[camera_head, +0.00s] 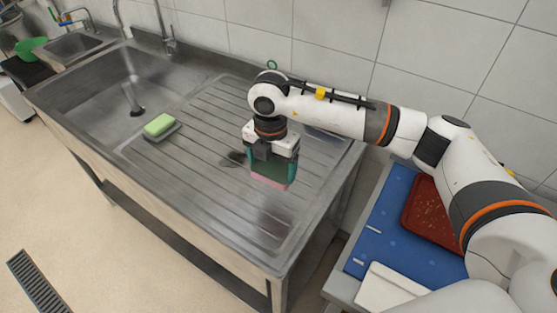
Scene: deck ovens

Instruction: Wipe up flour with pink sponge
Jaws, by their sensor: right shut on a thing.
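My right gripper (272,170) is shut on the pink sponge (270,183) and holds it above the ribbed metal drainboard (205,135). Only the lower edge of the sponge shows; the teal fingers hide the rest. It seems to hang clear of the metal. I cannot make out flour for sure. Pale yellowish specks lie on a red tray (414,222) at the right, partly behind my right arm. My left gripper is not in view.
A green sponge (159,124) lies on a dark dish by the sink basin (110,92). Taps (166,35) stand at the back wall. A blue surface (373,235) with the red tray and a white board (390,290) is at lower right. The drainboard's front is clear.

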